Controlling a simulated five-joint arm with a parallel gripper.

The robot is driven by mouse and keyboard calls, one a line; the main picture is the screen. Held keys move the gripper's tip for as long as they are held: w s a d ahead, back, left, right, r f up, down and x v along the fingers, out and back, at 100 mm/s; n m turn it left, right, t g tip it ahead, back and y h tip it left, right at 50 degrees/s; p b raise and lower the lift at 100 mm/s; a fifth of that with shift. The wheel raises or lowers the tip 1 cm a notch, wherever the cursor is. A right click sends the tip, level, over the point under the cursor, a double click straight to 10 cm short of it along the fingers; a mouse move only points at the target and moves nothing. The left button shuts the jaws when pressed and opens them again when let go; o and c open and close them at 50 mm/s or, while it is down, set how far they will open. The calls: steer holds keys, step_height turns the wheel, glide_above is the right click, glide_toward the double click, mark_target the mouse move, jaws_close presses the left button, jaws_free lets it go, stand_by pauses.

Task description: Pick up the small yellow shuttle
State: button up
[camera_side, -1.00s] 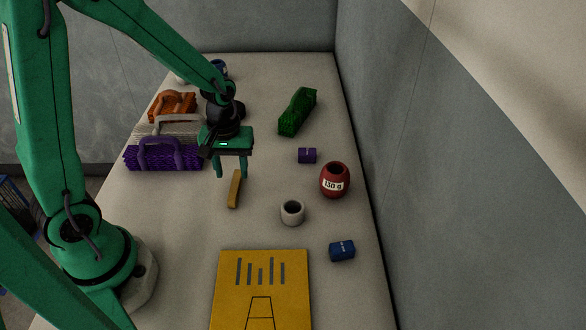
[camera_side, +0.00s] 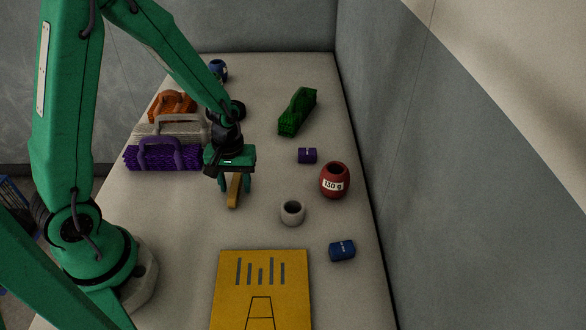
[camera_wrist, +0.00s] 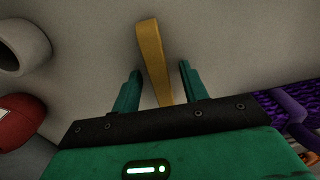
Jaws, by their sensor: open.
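The small yellow shuttle (camera_side: 233,192) is a slim bar lying on the pale table, left of the white cup. My gripper (camera_side: 234,199) is open, with its fingers pointing down around the shuttle's far part. In the wrist view the shuttle (camera_wrist: 152,58) runs between the two open fingertips of my gripper (camera_wrist: 160,68), with its near end hidden by the gripper body. Gaps show between the shuttle and both fingers. I cannot tell how far the fingertips are above the table.
A white cup (camera_side: 292,212) and a red pot (camera_side: 335,180) marked 130 g stand to the right. A purple net bundle with a handle (camera_side: 160,156) lies left of my gripper. A yellow board (camera_side: 230,300) lies nearer, a green bundle (camera_side: 298,111) farther back.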

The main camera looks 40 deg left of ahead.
mark_target(235, 185)
stand_by(0.5)
jaws_close()
steer(key=shift+r, duration=0.15)
steer(key=shift+r, duration=0.75)
steer(key=r, duration=0.2)
steer(key=shift+s+d+r, duration=0.1)
steer(key=shift+d+r, duration=0.1)
steer(key=shift+r, duration=0.1)
steer(key=s+d+r, duration=0.5)
steer(key=d+r, duration=0.1)
steer(key=d, duration=0.4)
steer(key=shift+r, duration=0.3)
steer(key=shift+s, duration=0.1)
